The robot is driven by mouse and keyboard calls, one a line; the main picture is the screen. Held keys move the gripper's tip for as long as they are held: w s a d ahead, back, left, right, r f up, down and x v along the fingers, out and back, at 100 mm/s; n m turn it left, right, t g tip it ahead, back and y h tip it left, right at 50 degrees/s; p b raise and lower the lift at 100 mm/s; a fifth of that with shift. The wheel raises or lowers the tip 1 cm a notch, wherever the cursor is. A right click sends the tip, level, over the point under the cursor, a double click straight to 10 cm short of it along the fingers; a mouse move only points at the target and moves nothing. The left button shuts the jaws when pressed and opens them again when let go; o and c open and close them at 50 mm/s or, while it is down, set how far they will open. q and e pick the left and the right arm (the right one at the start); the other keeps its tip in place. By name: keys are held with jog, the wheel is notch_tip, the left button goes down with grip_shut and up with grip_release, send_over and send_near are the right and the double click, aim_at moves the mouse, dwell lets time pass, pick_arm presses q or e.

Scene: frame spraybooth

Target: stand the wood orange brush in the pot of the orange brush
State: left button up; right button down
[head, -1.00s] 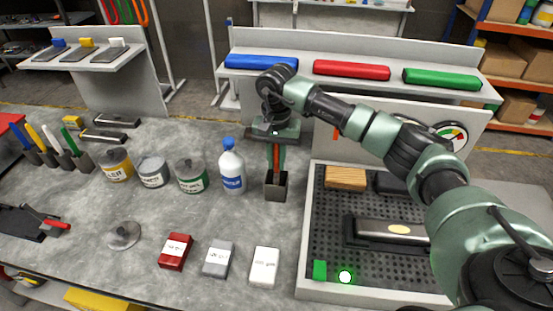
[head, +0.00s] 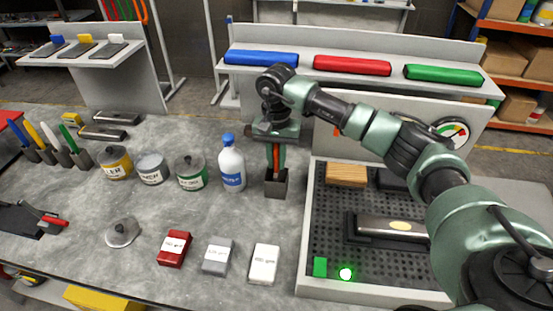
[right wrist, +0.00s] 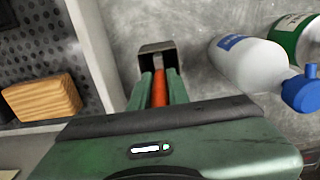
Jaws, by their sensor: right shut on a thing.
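The wood orange brush (head: 275,157) is upright in my right gripper (head: 276,165). The fingers are shut on its orange handle, which also shows in the right wrist view (right wrist: 159,90) between the two green fingers. The dark grey square pot (head: 276,187) stands on the bench directly below. In the right wrist view the pot's open mouth (right wrist: 157,47) is just ahead of the fingertips, and the brush's lower end appears to be at or inside it. How deep it reaches is hidden. My left gripper is not in view.
A white blue-capped bottle (head: 231,167) stands close left of the pot, with several tins beyond it. The perforated tray (head: 303,240) is close on the right. Pots with other coloured brushes stand far left. The bench in front of the pot is clear down to the small boxes.

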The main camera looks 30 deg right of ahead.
jog(key=shift+f+b, duration=0.3)
jog(key=shift+f, duration=0.1)
jog(key=c, duration=1.3)
grip_release()
notch_tip(320, 180, up, 8)
jog(key=shift+f+b, duration=0.1)
jog(key=shift+b, duration=1.05)
